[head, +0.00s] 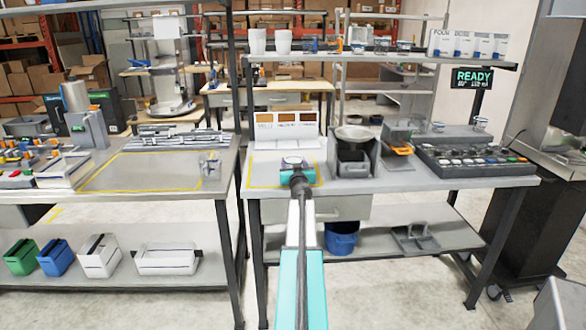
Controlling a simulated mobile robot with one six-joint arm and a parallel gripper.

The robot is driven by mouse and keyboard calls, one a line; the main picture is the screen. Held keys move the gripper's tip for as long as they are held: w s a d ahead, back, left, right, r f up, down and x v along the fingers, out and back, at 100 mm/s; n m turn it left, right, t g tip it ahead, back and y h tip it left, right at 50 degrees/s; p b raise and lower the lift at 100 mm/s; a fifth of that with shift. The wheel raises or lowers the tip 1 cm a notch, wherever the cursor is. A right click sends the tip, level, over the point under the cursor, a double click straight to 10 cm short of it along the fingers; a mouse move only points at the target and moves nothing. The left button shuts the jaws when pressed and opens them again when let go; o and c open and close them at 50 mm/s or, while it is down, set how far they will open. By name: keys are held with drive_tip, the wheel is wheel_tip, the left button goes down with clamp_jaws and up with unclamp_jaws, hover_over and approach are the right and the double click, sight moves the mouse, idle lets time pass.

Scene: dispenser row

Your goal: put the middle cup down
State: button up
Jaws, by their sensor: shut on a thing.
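My gripper (297,172) is at the end of my arm, over the yellow-taped area (262,184) on the right-hand table. It is shut on a small cup (293,161), whose pale round rim shows just beyond the fingers. The gripper hides much of the cup. I cannot tell whether its base touches the tabletop. A white dispenser unit (286,143) with three brown-orange windows stands just behind the cup.
A grey scale-like device with a bowl (354,134) stands to the right of the cup. A clear cup (210,162) stands on the left table (140,172). White containers (257,41) stand on the shelf above.

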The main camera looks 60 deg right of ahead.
drive_tip(key=shift+f, duration=0.2)
idle(0.3)
drive_tip(key=o, duration=1.3)
drive_tip(key=shift+r, duration=0.2)
drive_tip(key=shift+p+v, duration=0.55)
drive_tip(key=shift+v, duration=5.45)
